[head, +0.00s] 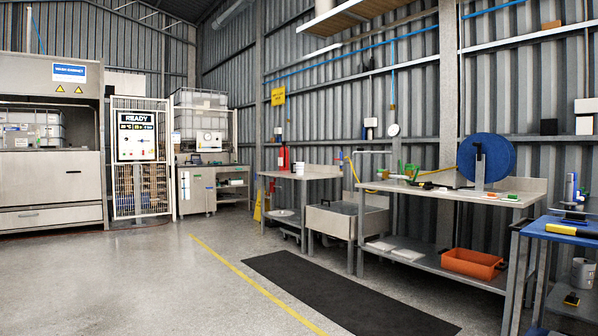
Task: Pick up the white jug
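A small white vessel (300,168) stands on the steel table in the middle of the head view, beside a red extinguisher. A pale grey-white container (583,272) stands on the lower shelf of the blue-topped cart at the far right. Both are too small to tell for sure which is the white jug. My gripper is not in view.
A steel sink (345,222) and a workbench (450,193) with a blue hose reel (487,158) line the wall. An orange tub (473,263) sits on the bench's lower shelf. A black mat (345,293) lies in front. The floor (140,275) at left is clear.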

